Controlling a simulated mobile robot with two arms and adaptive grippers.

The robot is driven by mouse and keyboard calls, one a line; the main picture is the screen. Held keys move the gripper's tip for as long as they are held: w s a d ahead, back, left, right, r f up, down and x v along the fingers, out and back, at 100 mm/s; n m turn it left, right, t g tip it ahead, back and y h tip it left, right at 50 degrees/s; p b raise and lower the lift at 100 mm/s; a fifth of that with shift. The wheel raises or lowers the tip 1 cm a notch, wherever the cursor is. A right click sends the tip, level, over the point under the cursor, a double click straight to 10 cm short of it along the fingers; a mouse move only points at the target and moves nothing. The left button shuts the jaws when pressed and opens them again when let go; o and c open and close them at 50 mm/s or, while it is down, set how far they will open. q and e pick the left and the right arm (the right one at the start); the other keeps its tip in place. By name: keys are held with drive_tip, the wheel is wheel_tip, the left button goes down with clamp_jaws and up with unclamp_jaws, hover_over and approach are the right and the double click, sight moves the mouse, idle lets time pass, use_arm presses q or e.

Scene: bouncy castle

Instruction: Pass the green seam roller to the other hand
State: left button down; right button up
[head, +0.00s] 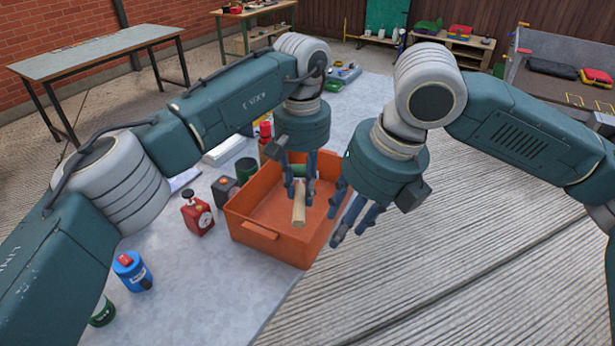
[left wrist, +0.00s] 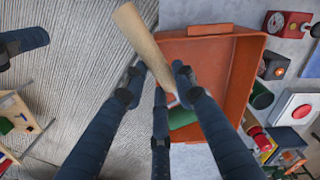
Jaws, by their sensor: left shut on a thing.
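The green seam roller shows as a pale wooden handle (head: 299,207) in the head view, pointing down from my left gripper (head: 300,190) above the orange crate. In the left wrist view the handle (left wrist: 143,40) runs up between the fingertips of my left gripper (left wrist: 158,82), which is shut on it. A green part (left wrist: 182,118) shows behind the fingers; I cannot tell whether it belongs to the roller. My right gripper (head: 357,215) is close by on the right, its fingers spread, open and empty, apart from the handle.
The orange crate (head: 262,233) stands on a grey table (head: 215,290) below the left hand. A red timer-like box (head: 197,213), a blue canister (head: 132,270) and other items stand left of it. Open ribbed floor lies at right.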

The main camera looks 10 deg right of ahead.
sight(295, 208)
use_arm(q)
drive_tip(key=shift+w+a, duration=0.15)
drive_tip(key=shift+a, duration=0.05)
use_arm(e)
drive_tip(key=w+a+r+m+t+h, duration=0.1)
drive_tip(key=w+a+r+t, duration=0.25)
drive_tip(key=a+r, duration=0.3)
use_arm(q)
drive_tip(key=shift+d, duration=0.1)
use_arm(e)
drive_tip(key=shift+g, duration=0.35)
drive_tip(key=x, duration=1.1)
drive_tip(key=shift+w+d+f, duration=0.1)
drive_tip(key=shift+w+f, duration=0.15)
drive_tip(key=shift+f, duration=0.1)
clamp_jaws()
use_arm(q)
drive_tip(key=c, duration=1.3)
unclamp_jaws()
